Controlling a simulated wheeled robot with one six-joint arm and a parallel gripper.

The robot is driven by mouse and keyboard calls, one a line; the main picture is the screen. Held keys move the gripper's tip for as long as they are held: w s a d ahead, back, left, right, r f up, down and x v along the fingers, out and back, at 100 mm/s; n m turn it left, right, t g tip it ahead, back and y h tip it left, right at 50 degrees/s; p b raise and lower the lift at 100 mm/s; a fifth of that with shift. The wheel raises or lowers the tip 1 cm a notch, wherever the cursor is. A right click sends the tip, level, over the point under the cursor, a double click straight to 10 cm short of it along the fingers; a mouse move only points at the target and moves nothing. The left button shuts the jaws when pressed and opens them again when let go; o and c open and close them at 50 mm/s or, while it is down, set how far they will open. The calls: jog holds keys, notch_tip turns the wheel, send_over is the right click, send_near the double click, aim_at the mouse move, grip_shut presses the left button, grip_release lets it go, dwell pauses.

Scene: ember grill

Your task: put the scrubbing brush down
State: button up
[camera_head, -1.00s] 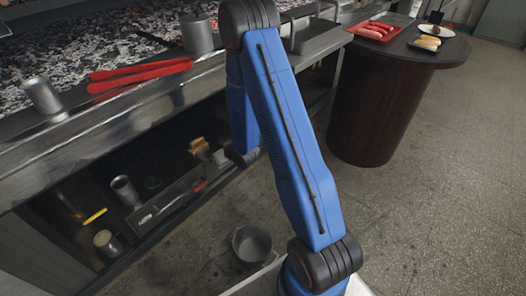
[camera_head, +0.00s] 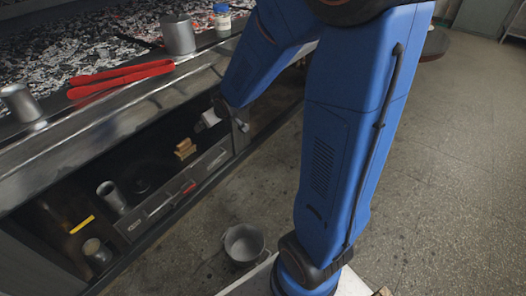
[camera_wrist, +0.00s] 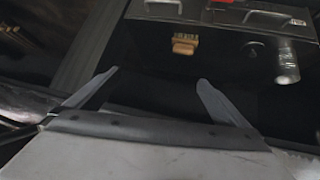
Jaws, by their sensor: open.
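The scrubbing brush (camera_head: 185,148), with a tan wooden body, rests on the dark lower shelf under the grill counter. It also shows in the wrist view (camera_wrist: 185,44), upper middle, beyond my fingertips. My gripper (camera_wrist: 158,76) is open, with its two grey fingers spread and nothing between them. It is apart from the brush. In the head view my blue arm reaches down to the counter's front edge, and its wrist end shows just right of and above the brush; the fingers cannot be made out there.
A metal cup (camera_head: 111,196), a yellow item (camera_head: 82,224) and a tray (camera_head: 150,208) are on the lower shelf. Red tongs (camera_head: 120,76) lie on the counter above. A grey bucket (camera_head: 244,243) stands on the floor. The floor at right is open.

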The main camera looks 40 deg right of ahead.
jog(key=s+r+g, duration=0.1)
jog(key=s+r, duration=0.3)
jog(key=s, duration=0.7)
jog(key=s+a+r+m+g, duration=0.1)
jog(key=s+r+g, duration=0.1)
jog(key=s, duration=0.9)
jog(key=s+r+m+g, duration=0.1)
jog(key=s+r, duration=0.4)
jog(key=s, duration=0.7)
jog(key=shift+a+r, duration=0.3)
